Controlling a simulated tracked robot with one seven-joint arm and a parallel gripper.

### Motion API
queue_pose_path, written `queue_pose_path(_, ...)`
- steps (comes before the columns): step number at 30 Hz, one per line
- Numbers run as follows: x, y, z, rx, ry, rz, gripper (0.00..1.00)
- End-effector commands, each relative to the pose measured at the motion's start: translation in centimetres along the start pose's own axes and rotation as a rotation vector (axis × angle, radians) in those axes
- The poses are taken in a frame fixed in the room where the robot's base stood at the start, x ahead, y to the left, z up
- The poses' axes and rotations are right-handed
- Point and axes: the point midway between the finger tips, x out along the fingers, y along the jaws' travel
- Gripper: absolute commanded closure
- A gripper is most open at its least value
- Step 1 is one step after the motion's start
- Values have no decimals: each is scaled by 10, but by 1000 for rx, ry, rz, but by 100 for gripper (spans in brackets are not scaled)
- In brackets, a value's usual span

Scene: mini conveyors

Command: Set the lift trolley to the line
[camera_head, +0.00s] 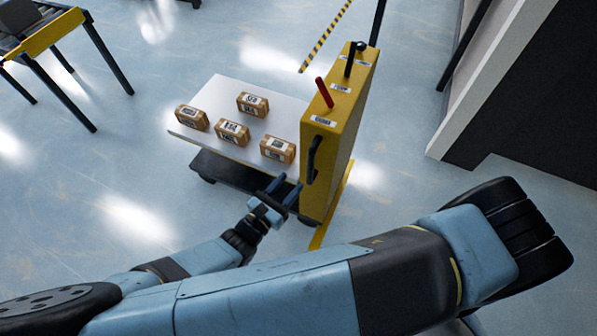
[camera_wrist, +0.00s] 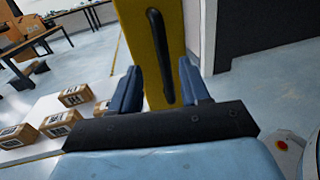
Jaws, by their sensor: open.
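The lift trolley has a yellow upright column (camera_head: 339,135) and a white platform (camera_head: 222,88) with several brown labelled boxes on it. A black handle (camera_head: 312,158) is on the column's near side. Levers with red and black grips stand on the column's top. My gripper (camera_head: 279,189) is open just in front of the handle, at the near edge of the platform. In the wrist view the handle (camera_wrist: 160,55) stands upright between my open fingers (camera_wrist: 160,85), beyond their tips. The fingers seem apart from it.
A conveyor end with a yellow edge (camera_head: 53,33) stands at the upper left. A white wall with a dark panel (camera_head: 535,110) is at the right. Yellow line markings (camera_head: 330,212) show on the floor beside the trolley.

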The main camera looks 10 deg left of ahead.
Motion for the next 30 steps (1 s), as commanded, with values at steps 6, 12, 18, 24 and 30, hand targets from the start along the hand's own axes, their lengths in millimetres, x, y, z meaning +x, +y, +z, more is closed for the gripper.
queue_pose_path(6, -23, 1, 0, 0, 0, 1, 54)
queue_pose_path(12, -28, 0, 0, -1, -1, 0, 54)
queue_pose_path(18, -27, 0, 0, 0, -1, 0, 54)
queue_pose_path(24, -27, 0, 0, 0, -1, 0, 54)
queue_pose_path(30, -19, 9, 10, 0, -18, -7, 54)
